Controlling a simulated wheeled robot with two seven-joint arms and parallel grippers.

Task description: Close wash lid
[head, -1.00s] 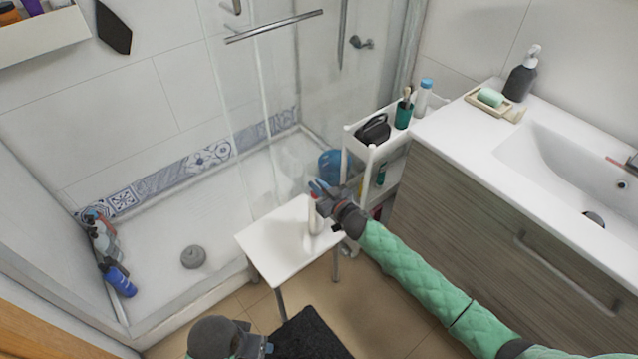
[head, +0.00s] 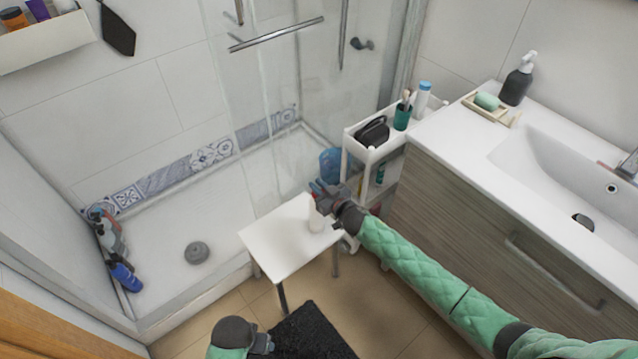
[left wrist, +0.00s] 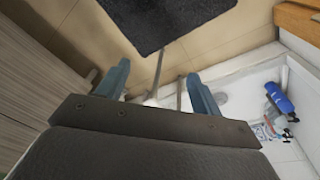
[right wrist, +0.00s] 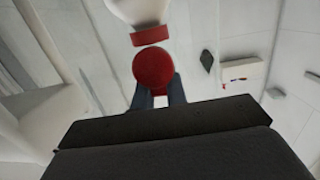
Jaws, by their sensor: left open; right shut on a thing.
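The white wash bottle (head: 316,218) stands on the white stool (head: 278,248). In the right wrist view, the bottle (right wrist: 142,10) has a red collar, with a round red lid (right wrist: 152,66) beside it. My right gripper (right wrist: 160,90) is shut on the red lid, its two fingers close together at the lid's edge. In the head view, my right gripper (head: 325,192) is at the bottle's top and hides part of it. I cannot tell whether the lid touches the collar. My left gripper (left wrist: 156,76) is open and empty; it also shows low in the head view (head: 264,345).
A white cart (head: 357,150) holding a black pouch and a green cup stands behind the stool. The vanity (head: 460,195) is on the right. The shower tray (head: 165,275) lies left, behind a glass panel. A dark mat (head: 312,335) lies on the floor in front.

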